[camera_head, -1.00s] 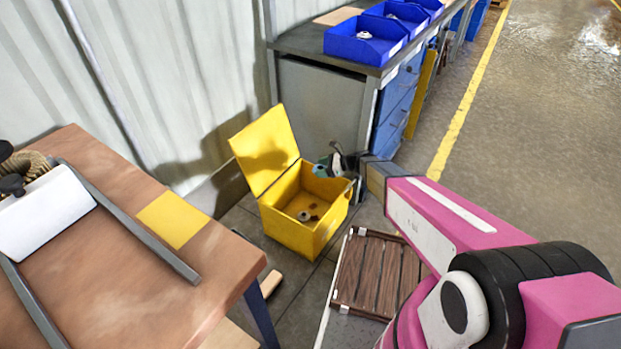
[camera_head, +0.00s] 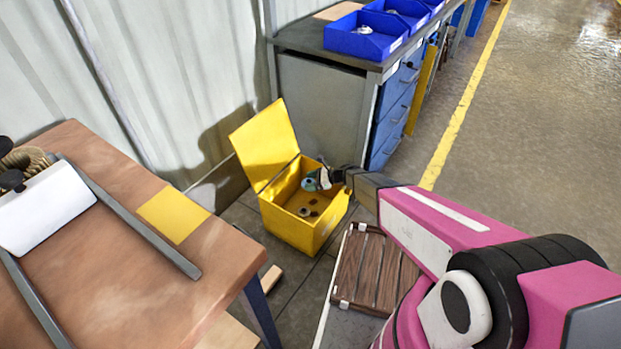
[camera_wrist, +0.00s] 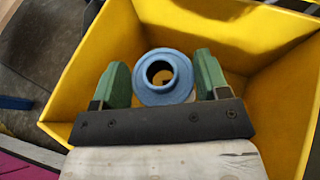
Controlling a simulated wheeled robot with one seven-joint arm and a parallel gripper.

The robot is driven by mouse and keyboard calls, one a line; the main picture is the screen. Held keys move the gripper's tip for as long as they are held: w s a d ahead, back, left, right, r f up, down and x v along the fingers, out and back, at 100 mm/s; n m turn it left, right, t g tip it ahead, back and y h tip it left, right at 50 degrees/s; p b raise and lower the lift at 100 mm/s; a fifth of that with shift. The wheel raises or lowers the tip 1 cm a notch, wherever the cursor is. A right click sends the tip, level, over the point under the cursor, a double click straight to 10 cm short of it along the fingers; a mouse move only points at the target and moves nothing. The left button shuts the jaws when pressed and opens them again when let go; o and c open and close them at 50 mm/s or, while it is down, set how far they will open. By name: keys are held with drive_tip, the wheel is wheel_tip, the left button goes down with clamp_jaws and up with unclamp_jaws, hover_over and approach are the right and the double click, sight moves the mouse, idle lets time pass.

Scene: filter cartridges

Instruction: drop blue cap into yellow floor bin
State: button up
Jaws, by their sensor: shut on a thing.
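The blue cap (camera_wrist: 163,76) is a round ring with a dark hole in its middle. My gripper (camera_wrist: 163,80) has green fingers, one on each side of the cap, and is shut on it. In the head view the cap (camera_head: 309,184) and my gripper (camera_head: 318,180) are over the right part of the yellow floor bin (camera_head: 291,231). The bin stands on the floor with its lid (camera_head: 264,145) tilted open at the back left. In the wrist view the bin's yellow walls (camera_wrist: 100,70) surround the gripper. The exact height of the cap against the rim is hard to tell.
Small ring-like parts (camera_head: 304,212) lie on the bin's floor. A workbench with drawers (camera_head: 322,95) and blue trays (camera_head: 362,42) stands behind. A brown table (camera_head: 130,235) is at the left.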

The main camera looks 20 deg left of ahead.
drive_tip(key=shift+f, duration=0.35)
drive_tip(key=o, duration=1)
drive_tip(key=shift+d+r, duration=0.1)
drive_tip(key=v, duration=1)
drive_tip(key=shift+w+d+r, duration=0.1)
drive_tip(key=shift+d+r, duration=0.05)
drive_tip(key=shift+d, duration=0.1)
